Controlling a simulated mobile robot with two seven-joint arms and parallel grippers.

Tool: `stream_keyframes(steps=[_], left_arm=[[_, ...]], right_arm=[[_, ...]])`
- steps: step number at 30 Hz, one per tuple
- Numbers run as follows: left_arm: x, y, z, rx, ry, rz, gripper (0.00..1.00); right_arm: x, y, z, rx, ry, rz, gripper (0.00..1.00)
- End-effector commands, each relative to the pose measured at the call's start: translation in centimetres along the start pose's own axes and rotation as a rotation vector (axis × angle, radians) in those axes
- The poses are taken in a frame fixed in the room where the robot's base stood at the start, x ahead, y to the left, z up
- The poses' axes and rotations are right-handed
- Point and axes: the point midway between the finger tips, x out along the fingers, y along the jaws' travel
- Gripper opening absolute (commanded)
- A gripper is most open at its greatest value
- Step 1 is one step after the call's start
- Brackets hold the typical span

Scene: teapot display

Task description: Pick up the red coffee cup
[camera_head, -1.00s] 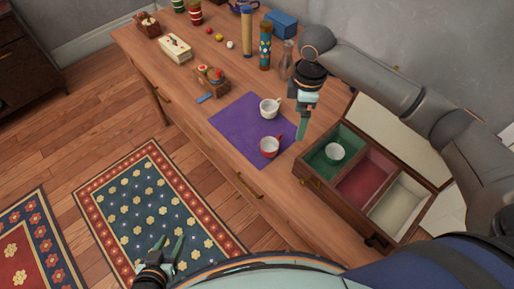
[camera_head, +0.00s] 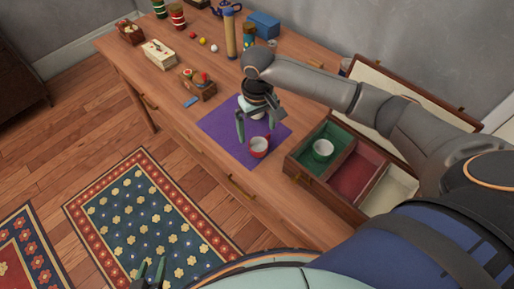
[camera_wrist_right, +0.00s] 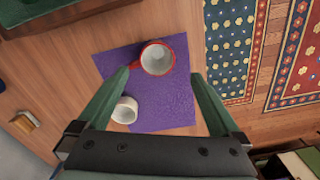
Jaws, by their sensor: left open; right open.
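The red coffee cup (camera_head: 259,147), white inside, stands upright on the purple mat (camera_head: 217,128) near its front corner. In the right wrist view the red cup (camera_wrist_right: 157,58) shows between and beyond the fingertips of my right gripper (camera_wrist_right: 159,77). In the head view my right gripper (camera_head: 257,130) points down over the mat, open and empty, just behind and above the red cup. A white cup (camera_wrist_right: 125,110) stands on the mat beside the left finger; the gripper partly hides it in the head view. My left gripper (camera_head: 150,268) is open and empty at the bottom, over the rug.
A small wooden holder (camera_head: 199,87) and a blue block (camera_head: 190,102) lie left of the mat. A tall tan cylinder (camera_head: 229,35) stands behind.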

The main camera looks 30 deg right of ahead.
Motion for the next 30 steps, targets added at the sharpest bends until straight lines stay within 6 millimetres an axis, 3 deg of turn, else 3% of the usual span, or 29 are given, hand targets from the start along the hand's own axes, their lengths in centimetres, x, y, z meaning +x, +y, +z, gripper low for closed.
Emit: stream_keyframes(steps=[3, 11, 19, 29, 30], left_arm=[[0.2, 0.0, 0.2, 0.0, 0.0, 0.0, 0.5], [0.2, 0.0, 0.3, 0.0, 0.0, 0.0, 0.5], [0.5, 0.0, 0.5, 0.0, 0.0, 0.0, 0.5], [0.5, 0.0, 0.5, 0.0, 0.0, 0.0, 0.5], [0.5, 0.0, 0.5, 0.0, 0.0, 0.0, 0.5]], right_arm=[[2.2, 0.0, 0.1, 0.0, -0.002, 0.001, 1.0], [4.3, 0.1, 0.0, -0.003, -0.001, 0.0, 1.0], [8.2, 0.5, -0.2, -0.004, -0.001, 0.0, 1.0], [9.0, 0.5, -0.2, -0.004, 0.002, 0.001, 1.0], [8.9, 0.5, -0.2, -0.004, 0.002, 0.001, 0.97]])
